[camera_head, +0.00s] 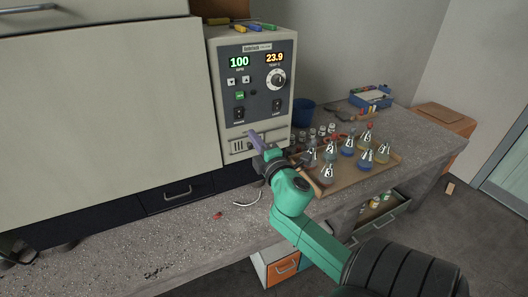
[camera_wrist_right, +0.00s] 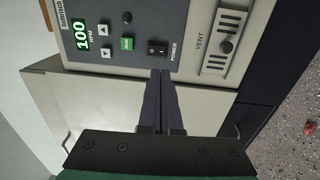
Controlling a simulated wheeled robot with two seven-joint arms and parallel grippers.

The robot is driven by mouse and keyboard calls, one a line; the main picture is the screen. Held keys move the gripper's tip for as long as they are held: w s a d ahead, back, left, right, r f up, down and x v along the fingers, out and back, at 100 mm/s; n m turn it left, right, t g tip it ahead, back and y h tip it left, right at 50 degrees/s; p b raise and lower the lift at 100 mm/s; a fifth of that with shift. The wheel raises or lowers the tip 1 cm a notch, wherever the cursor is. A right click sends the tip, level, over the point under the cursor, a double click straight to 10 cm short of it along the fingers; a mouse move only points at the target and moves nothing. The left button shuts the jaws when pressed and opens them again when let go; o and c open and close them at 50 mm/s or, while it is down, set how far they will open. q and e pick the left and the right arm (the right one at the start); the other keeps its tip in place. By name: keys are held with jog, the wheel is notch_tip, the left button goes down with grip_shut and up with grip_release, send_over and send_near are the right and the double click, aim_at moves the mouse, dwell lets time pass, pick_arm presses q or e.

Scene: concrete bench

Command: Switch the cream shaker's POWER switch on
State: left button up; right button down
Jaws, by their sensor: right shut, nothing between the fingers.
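The cream shaker (camera_head: 110,95) stands on the bench with its control panel facing me. Its POWER switch (camera_wrist_right: 157,48) is a small black rocker beside the green button in the right wrist view. In the head view the switch (camera_head: 238,113) sits low on the left side of the panel. I cannot tell which side of the rocker is pressed in. My right gripper (camera_head: 251,135) is shut and empty, in front of the lower panel. In the right wrist view its fingertips (camera_wrist_right: 160,73) appear just below the switch; contact is not clear.
The panel also has lit displays reading 100 and 23.9, a knob (camera_head: 276,79), a second switch (camera_head: 277,104) and a VENT slider (camera_wrist_right: 226,46). A tray (camera_head: 330,187) of several flasks stands right of the shaker. A blue bin (camera_head: 303,113) is behind it.

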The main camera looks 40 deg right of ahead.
pick_arm(q)
jog(key=shift+w+d+f+b, duration=0.45)
jog(key=shift+w+f+b, duration=0.15)
jog(key=shift+w+f, duration=0.2)
pick_arm(e)
jog(key=v, duration=0.4)
jog(key=shift+s+f, duration=0.2)
jog(key=shift+f, duration=0.1)
pick_arm(q)
jog(key=shift+a, duration=0.1)
pick_arm(e)
jog(key=shift+s, duration=0.1)
